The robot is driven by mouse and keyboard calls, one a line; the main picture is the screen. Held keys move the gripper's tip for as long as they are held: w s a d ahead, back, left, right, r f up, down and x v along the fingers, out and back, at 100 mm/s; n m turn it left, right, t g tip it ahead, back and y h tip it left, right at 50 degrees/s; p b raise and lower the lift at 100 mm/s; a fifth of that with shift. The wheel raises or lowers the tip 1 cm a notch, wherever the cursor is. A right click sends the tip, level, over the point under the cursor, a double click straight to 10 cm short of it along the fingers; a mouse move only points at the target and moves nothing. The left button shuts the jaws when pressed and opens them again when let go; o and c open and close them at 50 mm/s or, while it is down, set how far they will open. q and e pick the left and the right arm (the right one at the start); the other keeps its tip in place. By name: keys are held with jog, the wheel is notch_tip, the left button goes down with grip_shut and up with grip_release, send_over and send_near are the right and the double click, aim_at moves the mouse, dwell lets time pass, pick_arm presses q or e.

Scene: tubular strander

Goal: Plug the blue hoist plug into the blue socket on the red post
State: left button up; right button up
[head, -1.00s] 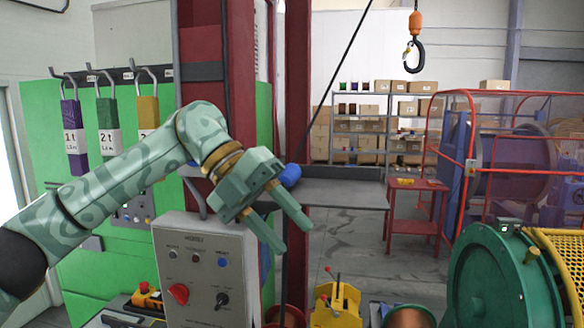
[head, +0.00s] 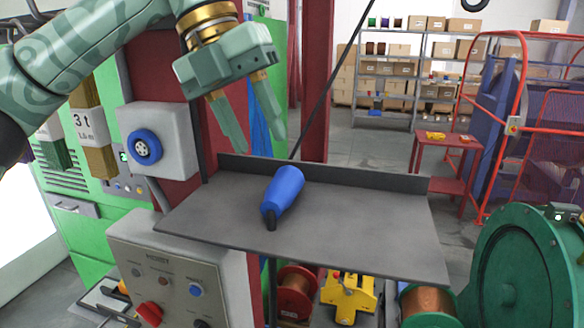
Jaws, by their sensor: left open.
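The blue hoist plug (head: 285,193) lies on its side on a grey shelf (head: 350,225), its dark cable end toward the front. The blue socket (head: 145,147), round with dark holes in its face, is on a light grey box on the red post (head: 177,92), left of the shelf. My left gripper (head: 262,145) is open and empty, its fingers pointing down above the shelf's back edge, up and left of the plug and apart from it. My right gripper is not in view.
A raised lip (head: 370,178) runs along the shelf's back. A hoist control box (head: 170,275) with knobs stands below and left of the shelf. A dark slanting cable (head: 327,95) passes behind the shelf. The shelf's right half is clear.

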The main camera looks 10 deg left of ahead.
aim_at(275, 180)
pick_arm(q)
jog(key=x, duration=0.2)
jog(key=p+x, duration=0.1)
jog(key=x, duration=0.1)
jog(key=s+x, duration=0.1)
jog(key=x, duration=0.1)
jog(key=shift+d+f, duration=0.25)
jog(key=shift+w+f, duration=0.1)
jog(key=shift+f, duration=0.15)
jog(key=shift+s, duration=0.25)
jog(key=c, duration=0.7)
jog(key=shift+w, duration=0.1)
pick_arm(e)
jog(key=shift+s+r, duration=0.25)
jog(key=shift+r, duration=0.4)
